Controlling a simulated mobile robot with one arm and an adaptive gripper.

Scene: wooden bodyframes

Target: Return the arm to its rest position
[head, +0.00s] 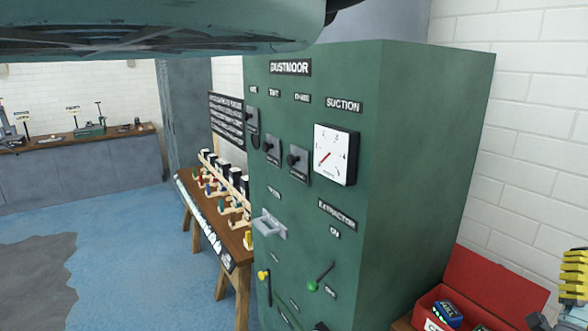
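My gripper is not seen in the head view, and no part that I can surely call my arm shows. The task names no other object. A large green cabinet (420,150) marked "DUSTMOOR" fills the middle right. Its front has a white suction gauge (335,155), several dark switches, a grey handle (270,225) and a lever with a green knob (313,285). A lever with a yellow knob (264,275) is at its lower left.
A wooden trestle table (240,240) with several coloured pieces stands left of the cabinet. A workbench (70,140) lines the back left. An open red box (495,290) is at lower right. A teal shape (180,30) hangs across the top. Blue floor (130,240) is clear.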

